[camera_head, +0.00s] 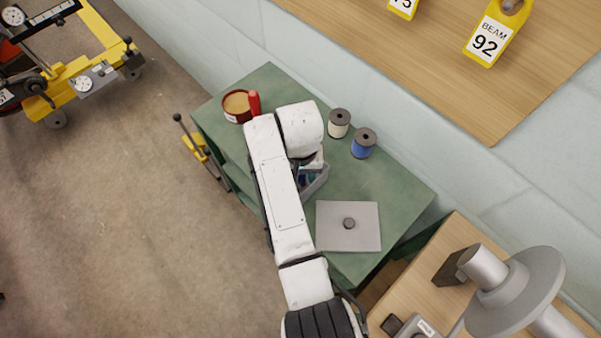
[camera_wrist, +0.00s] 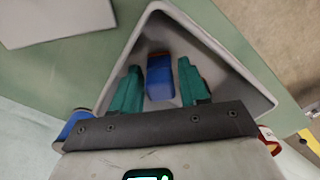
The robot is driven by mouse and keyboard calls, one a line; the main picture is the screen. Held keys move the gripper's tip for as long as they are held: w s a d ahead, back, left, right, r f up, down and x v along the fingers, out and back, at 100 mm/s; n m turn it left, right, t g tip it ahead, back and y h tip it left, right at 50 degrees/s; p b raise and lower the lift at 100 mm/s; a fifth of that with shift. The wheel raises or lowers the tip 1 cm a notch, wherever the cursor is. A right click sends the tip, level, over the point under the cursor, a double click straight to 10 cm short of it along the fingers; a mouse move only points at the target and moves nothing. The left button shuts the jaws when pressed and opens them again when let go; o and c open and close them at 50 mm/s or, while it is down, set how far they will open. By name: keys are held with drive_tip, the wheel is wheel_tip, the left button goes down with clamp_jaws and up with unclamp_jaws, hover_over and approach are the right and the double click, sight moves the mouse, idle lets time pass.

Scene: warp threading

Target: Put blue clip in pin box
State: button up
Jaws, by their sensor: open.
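The grey pin box (camera_head: 318,184) stands on the green table, mostly covered by my arm in the head view. In the wrist view the pin box (camera_wrist: 247,84) is open, and its grey walls surround the fingers. The blue clip (camera_wrist: 160,82) shows inside the box outline, between my two teal fingers, with a gap on each side. I cannot tell whether it rests on the box floor. My gripper (camera_wrist: 160,64) is open and reaches over or into the box. Its fingertips are hidden in the head view.
A grey plate with a dark knob (camera_head: 348,238) lies on the green table (camera_head: 385,195). A white spool (camera_head: 339,125) and a blue spool (camera_head: 363,145) stand at the wall side. A red tin (camera_head: 237,107) stands at the far end.

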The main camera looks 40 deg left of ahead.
wheel_tip(320, 180, up, 12)
drive_tip(key=shift+f, duration=0.25)
idle(0.3)
